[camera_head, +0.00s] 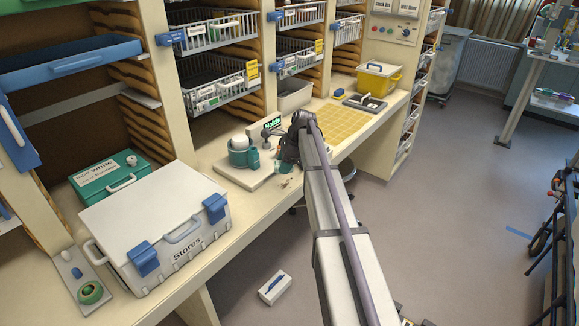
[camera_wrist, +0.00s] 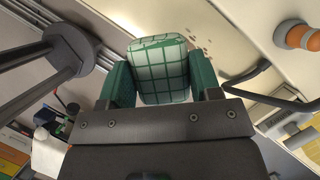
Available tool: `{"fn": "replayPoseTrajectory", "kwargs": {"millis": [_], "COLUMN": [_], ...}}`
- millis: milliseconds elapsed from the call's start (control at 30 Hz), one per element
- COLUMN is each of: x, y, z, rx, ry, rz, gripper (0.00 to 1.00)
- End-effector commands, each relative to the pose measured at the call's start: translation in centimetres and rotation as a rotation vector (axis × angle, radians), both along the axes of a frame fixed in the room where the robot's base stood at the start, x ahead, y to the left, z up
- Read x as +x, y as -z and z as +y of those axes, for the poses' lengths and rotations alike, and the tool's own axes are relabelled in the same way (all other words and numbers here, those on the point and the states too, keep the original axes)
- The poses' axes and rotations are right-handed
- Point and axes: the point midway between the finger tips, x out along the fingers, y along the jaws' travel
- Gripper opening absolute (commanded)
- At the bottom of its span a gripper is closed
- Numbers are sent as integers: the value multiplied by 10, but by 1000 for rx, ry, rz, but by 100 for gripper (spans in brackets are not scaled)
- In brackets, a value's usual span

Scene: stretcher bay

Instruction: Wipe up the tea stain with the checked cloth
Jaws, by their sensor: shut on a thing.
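The checked cloth (camera_wrist: 161,68), folded into a pad with green and pale squares, sits between the two green fingers of my gripper (camera_wrist: 160,85), which is shut on it. In the head view, my gripper (camera_head: 284,163) is low over the counter, partly hidden by my arm, with a bit of the green cloth showing. The tea stain (camera_head: 287,183) shows as small brown spots on the counter just in front of the cloth. In the wrist view, some brown spots (camera_wrist: 201,42) lie just beyond the cloth's far right edge. I cannot tell whether the cloth touches the counter.
A teal and white appliance (camera_head: 241,152) stands on the counter left of my gripper. A yellow grid mat (camera_head: 337,122) lies to the right, with a yellow box (camera_head: 378,80) behind. A large Stores case (camera_head: 155,235) fills the near left counter. Wire baskets (camera_head: 205,35) hang above.

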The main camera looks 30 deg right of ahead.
Motion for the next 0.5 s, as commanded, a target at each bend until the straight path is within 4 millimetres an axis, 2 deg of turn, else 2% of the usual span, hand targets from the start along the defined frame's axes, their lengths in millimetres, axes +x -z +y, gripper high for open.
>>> {"fn": "replayPoseTrajectory", "kwargs": {"millis": [33, 100, 233, 500], "x": [11, 21, 32, 30], "y": [23, 32, 29, 36], "z": [0, 0, -2, -2], "rx": [0, 0, 0, 0], "ry": [-3, -6, -5, -2], "rz": [0, 0, 0, 0], "gripper": [39, 39, 39, 39]}}
